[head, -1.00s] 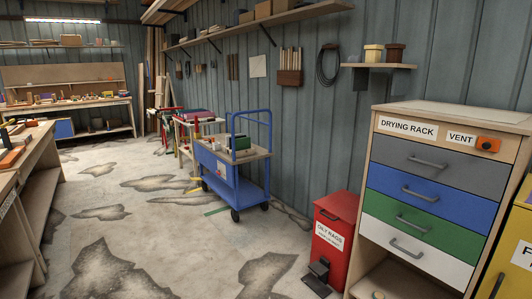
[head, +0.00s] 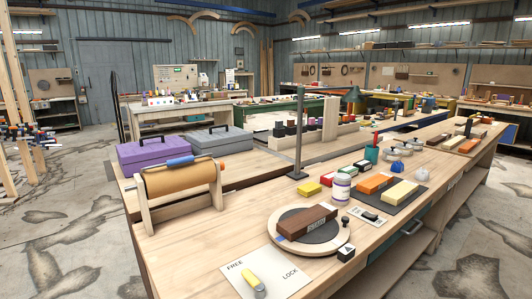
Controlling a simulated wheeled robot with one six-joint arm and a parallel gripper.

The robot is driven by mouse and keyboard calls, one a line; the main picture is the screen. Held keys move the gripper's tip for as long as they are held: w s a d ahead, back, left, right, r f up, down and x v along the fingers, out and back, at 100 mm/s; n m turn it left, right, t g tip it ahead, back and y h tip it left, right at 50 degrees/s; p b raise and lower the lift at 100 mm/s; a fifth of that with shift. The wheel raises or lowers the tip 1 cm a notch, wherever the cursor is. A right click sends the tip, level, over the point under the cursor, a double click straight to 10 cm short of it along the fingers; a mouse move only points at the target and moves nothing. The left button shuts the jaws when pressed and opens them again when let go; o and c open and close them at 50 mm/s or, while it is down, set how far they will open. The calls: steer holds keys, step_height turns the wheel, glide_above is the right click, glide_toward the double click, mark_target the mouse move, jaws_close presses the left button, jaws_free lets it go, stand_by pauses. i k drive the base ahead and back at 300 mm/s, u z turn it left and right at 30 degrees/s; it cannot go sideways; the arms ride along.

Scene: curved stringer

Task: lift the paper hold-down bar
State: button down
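A brown paper roll (head: 178,182) sits in a wooden stand (head: 146,215) on the near left of the workbench. A bar with a blue grip (head: 180,161) runs along the top of the roll and appears to rest on it; this looks like the paper hold-down bar. A small orange piece (head: 222,166) shows at the right end of the stand. My gripper is not in view, and nothing is touching the bar.
Purple (head: 152,152) and grey (head: 217,140) toolboxes stand close behind the roll. To the right are a round turntable (head: 308,231) with a brown block, a lamp post (head: 299,135) and a FREE/LOCK plate (head: 265,277). Bare benchtop (head: 205,235) lies before the roll.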

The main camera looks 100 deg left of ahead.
mark_target(184, 161)
steer(key=u, duration=3.95)
steer(key=i, duration=0.95)
steer(key=z, duration=0.4)
